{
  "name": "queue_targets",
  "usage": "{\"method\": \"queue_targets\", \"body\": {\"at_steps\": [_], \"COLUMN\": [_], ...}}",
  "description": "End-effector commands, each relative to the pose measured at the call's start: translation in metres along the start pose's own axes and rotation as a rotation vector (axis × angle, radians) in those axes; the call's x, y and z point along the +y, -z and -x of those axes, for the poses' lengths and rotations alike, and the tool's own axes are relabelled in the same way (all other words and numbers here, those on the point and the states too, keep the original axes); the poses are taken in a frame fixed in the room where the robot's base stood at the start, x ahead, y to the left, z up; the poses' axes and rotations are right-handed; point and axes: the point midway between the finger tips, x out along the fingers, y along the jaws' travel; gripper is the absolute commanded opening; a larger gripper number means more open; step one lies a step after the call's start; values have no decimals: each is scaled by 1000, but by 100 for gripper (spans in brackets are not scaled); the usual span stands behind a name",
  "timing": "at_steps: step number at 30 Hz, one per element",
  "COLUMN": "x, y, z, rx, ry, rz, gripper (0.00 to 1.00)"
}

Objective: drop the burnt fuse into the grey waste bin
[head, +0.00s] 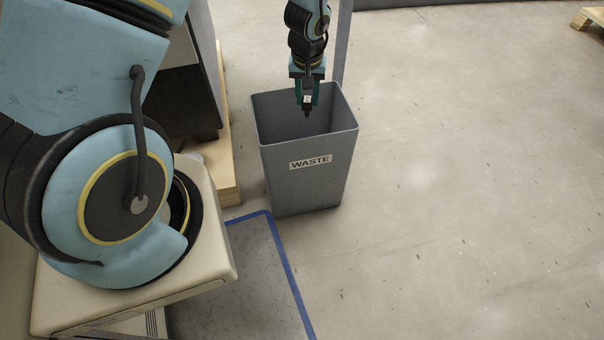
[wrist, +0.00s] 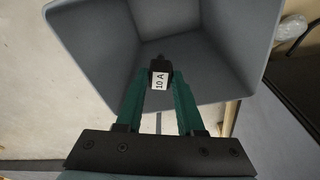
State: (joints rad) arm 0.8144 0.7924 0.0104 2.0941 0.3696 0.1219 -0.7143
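The grey waste bin (head: 305,182) stands upright on the floor, with a white WASTE label on its front. In the wrist view the bin (wrist: 95,40) opens beneath my gripper and its inside looks empty where I can see it. My gripper (head: 307,98) points down over the bin's mouth. Its green fingers (wrist: 160,82) are shut on a small black fuse (wrist: 160,66) with a white "10 A" label. The fuse (head: 307,104) appears at about the height of the rim, inside its outline; its exact height is hard to tell.
A wooden pallet (head: 229,170) with a dark box-like thing on it stands close to the bin's left. A blue line (head: 285,262) edges a grey floor area in front. The floor (head: 450,180) to the right is clear. A crumpled clear plastic piece (wrist: 291,29) lies beside the bin.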

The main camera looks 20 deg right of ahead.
Motion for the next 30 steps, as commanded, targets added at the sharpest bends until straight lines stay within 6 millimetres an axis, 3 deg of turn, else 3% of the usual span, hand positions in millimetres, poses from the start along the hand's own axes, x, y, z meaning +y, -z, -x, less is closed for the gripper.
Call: {"method": "queue_targets", "body": {"at_steps": [1, 8, 20, 30], "x": [0, 0, 0, 0], "y": [0, 0, 0, 1], "z": [0, 0, 8, 54], "rx": [0, 0, 0, 1], "ry": [0, 0, 0, 0], "rz": [0, 0, 0, -1], "gripper": [44, 69, 69, 69]}}
